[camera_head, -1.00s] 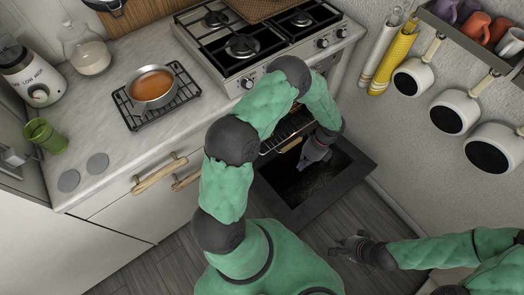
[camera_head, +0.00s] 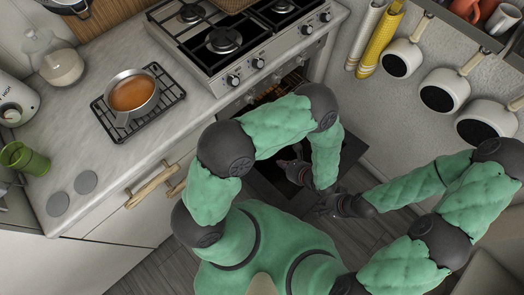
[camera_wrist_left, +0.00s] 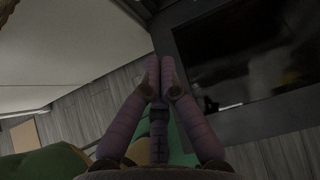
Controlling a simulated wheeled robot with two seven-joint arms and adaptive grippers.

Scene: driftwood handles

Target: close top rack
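The oven stands under the stove, with its door (camera_head: 350,155) swung down open. Part of a wire rack (camera_head: 272,93) shows at the oven opening; my left arm hides most of it, so I cannot tell how far out it is. My left gripper (camera_head: 292,168) is over the open door. In the left wrist view its fingers (camera_wrist_left: 160,75) are together with nothing seen between them, beside the door's dark glass (camera_wrist_left: 250,50). My right gripper (camera_head: 330,207) is low by the door's near edge, empty as far as I see; its finger opening is unclear.
A stove (camera_head: 235,45) is set beside the counter, where a pan (camera_head: 132,95) of orange liquid sits on a wire trivet. Cabinet handles (camera_head: 152,185) stick out left of my arm. White pans (camera_head: 445,90) hang on the right wall. Floor is free below the door.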

